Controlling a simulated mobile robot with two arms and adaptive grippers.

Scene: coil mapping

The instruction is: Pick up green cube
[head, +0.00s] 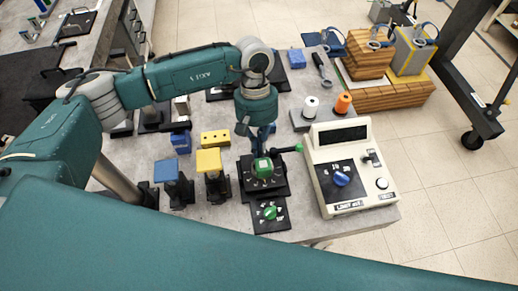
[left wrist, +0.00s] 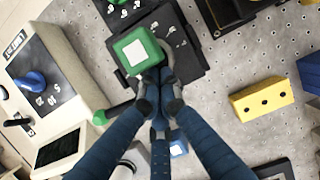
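The green cube (head: 263,167) has a white patch on its top. It sits on a black base with white markings (head: 264,183). In the left wrist view the green cube (left wrist: 128,62) is just beyond my fingertips. My left gripper (head: 263,146) points down at the far side of the cube. In the left wrist view the left gripper (left wrist: 160,82) has its fingertips together beside the cube's edge, with nothing visible between them. I cannot tell whether they touch the cube. My right gripper is not in view.
A beige console (head: 345,165) with a green-tipped lever stands close on the right. Yellow (head: 209,161) and blue (head: 172,170) topped posts stand on the left. A yellow block (head: 215,137) lies behind them. A panel with a green knob (head: 270,213) is in front.

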